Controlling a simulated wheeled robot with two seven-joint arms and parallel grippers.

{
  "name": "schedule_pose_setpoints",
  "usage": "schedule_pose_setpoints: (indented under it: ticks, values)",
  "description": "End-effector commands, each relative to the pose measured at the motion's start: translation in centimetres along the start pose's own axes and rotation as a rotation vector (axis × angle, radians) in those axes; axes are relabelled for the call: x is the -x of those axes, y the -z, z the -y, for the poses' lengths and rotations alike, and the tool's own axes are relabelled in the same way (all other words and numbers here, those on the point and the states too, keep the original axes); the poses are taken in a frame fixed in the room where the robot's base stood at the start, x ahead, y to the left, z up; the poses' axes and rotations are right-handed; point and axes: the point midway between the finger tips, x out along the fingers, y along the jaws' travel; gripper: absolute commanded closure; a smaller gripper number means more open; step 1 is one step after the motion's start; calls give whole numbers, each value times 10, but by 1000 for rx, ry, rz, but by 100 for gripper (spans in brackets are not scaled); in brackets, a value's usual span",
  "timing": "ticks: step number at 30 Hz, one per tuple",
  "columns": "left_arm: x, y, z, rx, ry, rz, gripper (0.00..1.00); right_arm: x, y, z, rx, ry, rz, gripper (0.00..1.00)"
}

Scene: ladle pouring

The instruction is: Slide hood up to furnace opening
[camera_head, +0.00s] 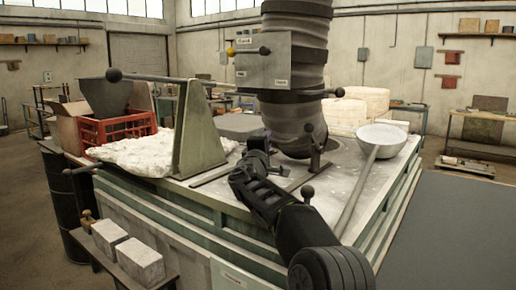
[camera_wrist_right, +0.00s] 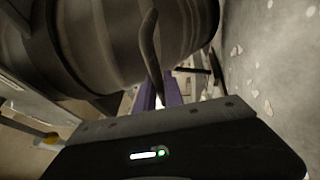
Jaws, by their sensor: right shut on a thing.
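The hood (camera_head: 297,115) is a thick dark ribbed duct hanging over the furnace top, with a grey control box (camera_head: 262,62) in front of its upper part. Its lower end is just above the pale furnace top (camera_head: 225,195). The rim of the round furnace opening (camera_head: 345,153) shows at the right of the hood's lower end; the hood hides the rest. My right gripper (camera_head: 257,150) is at the hood's lower left side. In the right wrist view, its purple fingers (camera_wrist_right: 150,95) are shut on a curved handle (camera_wrist_right: 148,50) beside the hood (camera_wrist_right: 95,45). My left gripper is not in view.
A ladle (camera_head: 382,137) rests on the furnace top at the right, its long handle pointing toward the front. A grey upright plate (camera_head: 197,130), white lumpy material (camera_head: 150,155) and a red crate (camera_head: 118,128) are at the left. Pale blocks (camera_head: 140,260) sit at front left.

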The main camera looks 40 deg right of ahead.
Motion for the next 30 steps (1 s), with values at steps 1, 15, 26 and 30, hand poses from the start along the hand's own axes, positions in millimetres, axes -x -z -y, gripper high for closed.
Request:
schedule_pose_setpoints:
  ticks: [1, 15, 26, 30]
  values:
    - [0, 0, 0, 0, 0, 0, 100, -4, -3, 0, 1, -2, 3, 100]
    - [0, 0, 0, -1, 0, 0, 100, -10, -6, -1, 1, -4, 4, 84]
    - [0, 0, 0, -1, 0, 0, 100, -9, -4, 1, 0, -1, 0, 66]
    - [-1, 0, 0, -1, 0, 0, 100, -8, -3, 2, 0, 0, 0, 66]
